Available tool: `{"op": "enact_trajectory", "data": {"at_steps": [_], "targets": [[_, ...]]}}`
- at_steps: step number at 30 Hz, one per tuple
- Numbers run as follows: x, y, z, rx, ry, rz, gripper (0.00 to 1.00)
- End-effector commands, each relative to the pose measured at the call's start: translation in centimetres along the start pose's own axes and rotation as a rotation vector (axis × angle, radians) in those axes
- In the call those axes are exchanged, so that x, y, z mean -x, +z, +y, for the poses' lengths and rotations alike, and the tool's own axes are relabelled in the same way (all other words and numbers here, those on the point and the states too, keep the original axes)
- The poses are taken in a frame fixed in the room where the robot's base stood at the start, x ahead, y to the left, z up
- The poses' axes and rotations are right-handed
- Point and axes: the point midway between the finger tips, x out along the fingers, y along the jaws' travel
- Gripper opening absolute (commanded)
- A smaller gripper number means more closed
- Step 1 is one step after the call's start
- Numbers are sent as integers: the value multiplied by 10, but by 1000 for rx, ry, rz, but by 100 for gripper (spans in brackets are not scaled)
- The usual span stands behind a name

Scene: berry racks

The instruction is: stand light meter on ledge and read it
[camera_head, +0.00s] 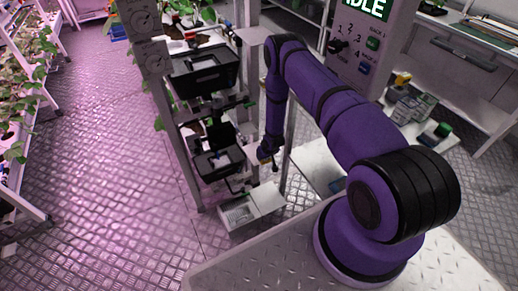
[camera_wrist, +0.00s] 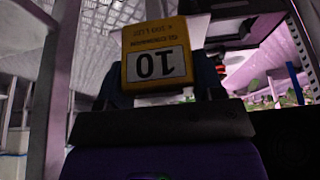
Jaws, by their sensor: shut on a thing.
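The light meter (camera_wrist: 156,48) is a yellow block in the wrist view. Its white display shows 10, upside down in this picture, with x 100 LUX printed beside it. My gripper (camera_wrist: 162,82) is shut on it, with a dark finger on each side. In the head view my gripper (camera_head: 267,157) hangs low beside the rack with the black bins, and the meter is too small there to make out clearly. I cannot tell which surface is the ledge, or whether the meter touches anything.
Black bins (camera_head: 203,72) sit on the rack just left of my arm. A pale open box (camera_head: 238,211) is low below my gripper. A control panel reading IDLE (camera_head: 367,8) stands behind my arm. Plant racks (camera_head: 20,110) line the left, with clear floor (camera_head: 110,160) between.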

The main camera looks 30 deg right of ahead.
Motion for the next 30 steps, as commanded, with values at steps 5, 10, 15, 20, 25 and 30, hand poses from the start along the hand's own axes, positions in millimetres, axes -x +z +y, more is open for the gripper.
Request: {"op": "enact_trajectory", "data": {"at_steps": [5,10,15,20,25,30], "targets": [[-10,-24,0,-1,-1,1,34],[-14,-33,0,-1,-1,0,34],[-24,-58,0,-1,0,2,34],[-37,-55,0,0,0,-2,34],[-39,-55,0,0,0,-1,34],[-40,-54,0,0,0,-1,34]]}}
